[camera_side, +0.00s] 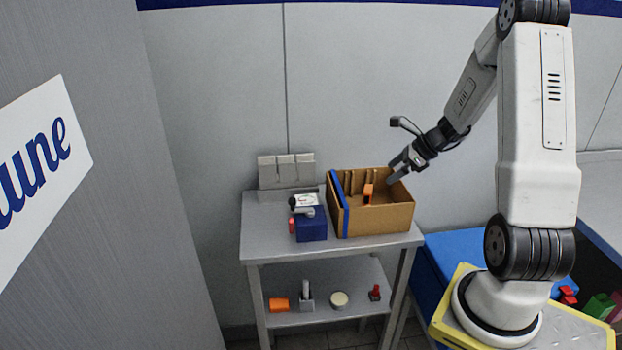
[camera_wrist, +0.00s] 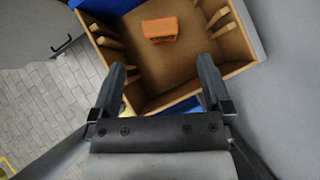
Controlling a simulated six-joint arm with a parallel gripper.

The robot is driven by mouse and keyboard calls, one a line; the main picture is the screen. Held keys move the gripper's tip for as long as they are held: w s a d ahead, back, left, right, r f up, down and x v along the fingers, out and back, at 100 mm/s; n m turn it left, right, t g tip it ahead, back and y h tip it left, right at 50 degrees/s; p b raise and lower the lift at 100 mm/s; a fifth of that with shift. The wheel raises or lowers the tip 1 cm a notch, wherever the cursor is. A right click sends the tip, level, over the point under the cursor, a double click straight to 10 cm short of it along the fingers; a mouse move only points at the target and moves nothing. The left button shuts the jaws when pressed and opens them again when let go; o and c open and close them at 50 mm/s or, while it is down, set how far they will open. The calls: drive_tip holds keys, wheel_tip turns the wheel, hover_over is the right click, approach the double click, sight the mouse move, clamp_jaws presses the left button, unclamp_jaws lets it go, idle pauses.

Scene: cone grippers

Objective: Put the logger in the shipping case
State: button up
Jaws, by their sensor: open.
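An orange block-like object (camera_side: 368,193), which looks like the logger, is inside the open brown box, which looks like the shipping case (camera_side: 385,221). In the wrist view the orange object (camera_wrist: 160,30) lies on the bare floor of the box (camera_wrist: 185,70), between pale ribs on the side walls, with a dark patch on its near side. My gripper (camera_side: 397,174) is above the right back part of the box. In the wrist view my gripper (camera_wrist: 162,66) is open, with nothing between its fingers and the orange object beyond the fingertips.
The box stands on a grey metal table (camera_side: 270,241). A blue box (camera_side: 312,229) with small items on and around it stands to the left. The lower shelf (camera_side: 335,313) holds another orange object (camera_side: 279,304), a round pale item (camera_side: 339,299) and a red-topped item (camera_side: 375,292).

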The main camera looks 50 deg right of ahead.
drive_tip(key=shift+v, duration=1.35)
drive_tip(key=s+a+n+g+h, duration=0.1)
drive_tip(key=a+n+g+h, duration=0.2)
drive_tip(key=a+n, duration=2.6)
drive_tip(key=shift+a+f+n+g, duration=0.25)
drive_tip(key=shift+f+n+g, duration=0.15)
drive_tip(key=shift+n+g, duration=0.7)
